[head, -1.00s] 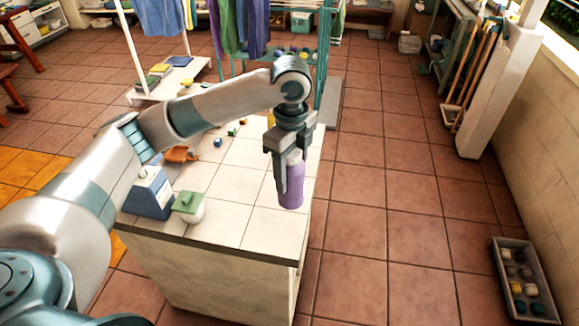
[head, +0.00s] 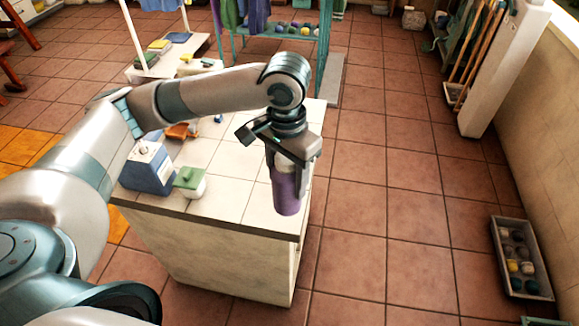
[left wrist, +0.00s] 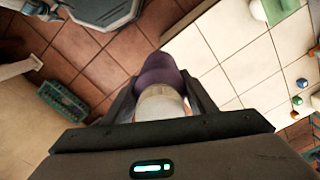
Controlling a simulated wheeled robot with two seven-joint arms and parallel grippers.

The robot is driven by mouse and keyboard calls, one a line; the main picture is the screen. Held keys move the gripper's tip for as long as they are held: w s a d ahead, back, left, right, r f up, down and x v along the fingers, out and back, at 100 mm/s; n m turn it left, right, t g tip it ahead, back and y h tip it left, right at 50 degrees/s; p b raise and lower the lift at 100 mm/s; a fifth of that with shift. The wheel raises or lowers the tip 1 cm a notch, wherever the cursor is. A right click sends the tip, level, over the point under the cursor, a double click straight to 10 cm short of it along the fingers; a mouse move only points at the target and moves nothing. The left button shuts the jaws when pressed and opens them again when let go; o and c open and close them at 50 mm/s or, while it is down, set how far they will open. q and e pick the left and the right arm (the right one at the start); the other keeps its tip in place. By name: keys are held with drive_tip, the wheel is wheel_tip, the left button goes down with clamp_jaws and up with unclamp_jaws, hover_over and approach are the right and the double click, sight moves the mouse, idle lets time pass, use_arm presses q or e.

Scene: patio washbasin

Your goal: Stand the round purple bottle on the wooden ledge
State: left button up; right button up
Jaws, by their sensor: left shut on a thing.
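The round purple bottle (head: 286,192) has a pale cap end and hangs upright in my left gripper (head: 290,165), by the right edge of the white tiled counter (head: 235,165). The gripper is shut on its upper part, and the purple body shows below the fingers. In the left wrist view the bottle (left wrist: 158,70) lies between the two dark fingers, its pale cap (left wrist: 160,104) nearest the camera. I cannot make out a wooden ledge in these frames. My right gripper is not in view.
A blue box (head: 148,168) and a white jar with a green lid (head: 189,181) stand on the counter's left part. A grey tray of several round items (head: 520,257) lies on the floor at right. Tiled floor (head: 385,200) right of the counter is clear.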

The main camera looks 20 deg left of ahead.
use_arm(q)
drive_tip(key=shift+s+d+n, duration=0.1)
drive_tip(key=shift+s+n, duration=0.35)
drive_tip(key=shift+n, duration=0.4)
drive_tip(key=shift+s+d+n, duration=0.1)
drive_tip(key=shift+s+n, duration=0.35)
drive_tip(key=shift+n, duration=0.4)
